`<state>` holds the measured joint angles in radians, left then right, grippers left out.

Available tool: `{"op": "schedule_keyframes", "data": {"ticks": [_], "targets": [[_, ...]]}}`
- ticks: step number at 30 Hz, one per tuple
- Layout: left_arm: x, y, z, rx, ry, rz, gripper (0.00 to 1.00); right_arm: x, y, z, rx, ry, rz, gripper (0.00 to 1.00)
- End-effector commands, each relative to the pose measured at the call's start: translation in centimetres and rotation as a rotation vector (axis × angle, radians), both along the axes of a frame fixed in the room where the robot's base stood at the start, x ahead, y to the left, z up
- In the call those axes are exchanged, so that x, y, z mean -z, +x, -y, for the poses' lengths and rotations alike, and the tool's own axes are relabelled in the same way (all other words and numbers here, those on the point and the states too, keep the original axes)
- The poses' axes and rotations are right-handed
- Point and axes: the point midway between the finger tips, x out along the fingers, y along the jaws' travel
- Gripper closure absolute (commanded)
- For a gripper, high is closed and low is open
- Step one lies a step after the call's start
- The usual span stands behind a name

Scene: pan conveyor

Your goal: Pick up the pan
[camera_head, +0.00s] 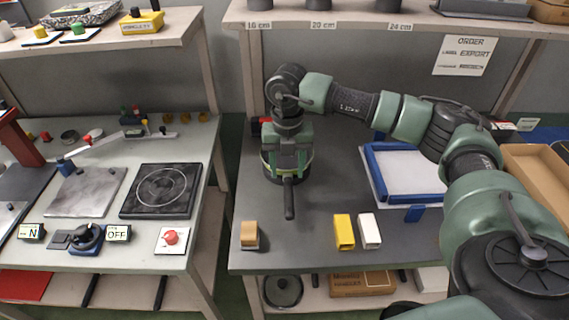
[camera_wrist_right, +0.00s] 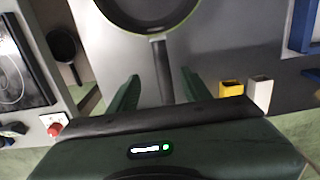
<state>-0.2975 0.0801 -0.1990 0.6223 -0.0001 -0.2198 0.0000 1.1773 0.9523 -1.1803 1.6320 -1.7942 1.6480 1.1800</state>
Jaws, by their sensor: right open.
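The dark pan (camera_wrist_right: 148,14) sits on the grey table, its handle (camera_wrist_right: 162,70) pointing toward me. In the head view my right gripper hides most of the pan, but the handle (camera_head: 289,205) shows below it. My right gripper (camera_head: 288,160) points down over the pan's handle side and is open. In the right wrist view its two fingers (camera_wrist_right: 160,76) stand apart on either side of the handle, with visible gaps. I cannot tell how high the fingers are above the table. My left gripper is not in view.
A brown block (camera_head: 250,235), a yellow block (camera_head: 343,231) and a white block (camera_head: 369,231) stand near the front edge. A blue-framed tray (camera_head: 375,172) lies right of the pan. A left bench (camera_head: 190,205) holds a hotplate (camera_head: 160,190) and red button (camera_head: 171,237).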

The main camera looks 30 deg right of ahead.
Motion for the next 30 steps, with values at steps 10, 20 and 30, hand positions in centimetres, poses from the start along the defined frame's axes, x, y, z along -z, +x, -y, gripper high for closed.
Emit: {"op": "schedule_keyframes", "data": {"ticks": [10, 20, 30], "targets": [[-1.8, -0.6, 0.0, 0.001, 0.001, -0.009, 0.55, 4.1, -0.2, 0.4, -0.001, 0.000, -0.006, 0.51], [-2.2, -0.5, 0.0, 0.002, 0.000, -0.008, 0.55, 7.2, -0.1, 0.3, -0.003, 0.003, -0.001, 0.51], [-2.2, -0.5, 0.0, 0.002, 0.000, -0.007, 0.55, 7.2, -0.1, 0.3, -0.003, 0.003, -0.001, 1.00]]}}
